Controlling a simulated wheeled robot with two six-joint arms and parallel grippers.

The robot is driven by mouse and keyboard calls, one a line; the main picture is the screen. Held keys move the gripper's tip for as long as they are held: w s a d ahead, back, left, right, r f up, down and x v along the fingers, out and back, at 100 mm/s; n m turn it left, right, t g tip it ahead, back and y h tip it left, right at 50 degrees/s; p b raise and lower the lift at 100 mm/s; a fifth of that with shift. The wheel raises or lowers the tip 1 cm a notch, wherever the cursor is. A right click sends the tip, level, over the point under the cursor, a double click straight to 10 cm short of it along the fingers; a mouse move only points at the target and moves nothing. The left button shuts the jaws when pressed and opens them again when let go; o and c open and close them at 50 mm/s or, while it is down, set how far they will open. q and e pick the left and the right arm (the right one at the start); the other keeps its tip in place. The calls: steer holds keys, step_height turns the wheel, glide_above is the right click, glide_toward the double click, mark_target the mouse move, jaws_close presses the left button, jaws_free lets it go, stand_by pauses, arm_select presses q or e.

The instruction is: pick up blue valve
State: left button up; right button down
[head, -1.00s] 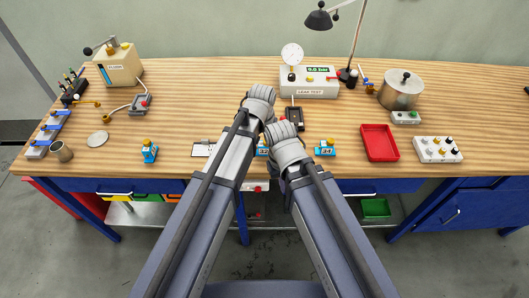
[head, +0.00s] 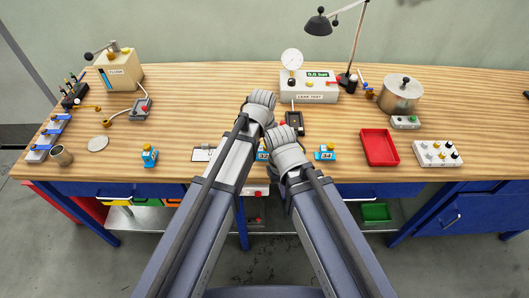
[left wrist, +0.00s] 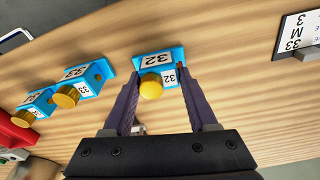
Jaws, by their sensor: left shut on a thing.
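A blue valve (left wrist: 168,58) with a yellow knob and labels reading 32 sits between the two purple fingers of my left gripper (left wrist: 158,73) in the left wrist view. The fingers are shut on its sides. Two more blue valves (left wrist: 84,77) (left wrist: 36,103) with brass-coloured knobs stand to its left there. In the head view, blue valves stand near the front edge: one at left (head: 149,156), one labelled 34 (head: 325,153), and one (head: 262,155) partly hidden between my arms. In that view, both hands hide their fingertips; my right gripper (head: 288,152) is lower.
A red tray (head: 380,147) and a white block with several knobs (head: 437,153) lie to the right. The leak test box (head: 310,86) with its gauge and a metal pot (head: 401,92) stand behind. A card with printed text (left wrist: 298,33) lies right of the held valve.

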mark_target(264, 145)
arm_select(q)
jaws_close()
step_height(264, 145, up, 10)
steer(key=p, duration=1)
steer(key=shift+f+b, duration=0.9)
steer(key=shift+f, duration=0.05)
steer(key=shift+r, duration=0.15)
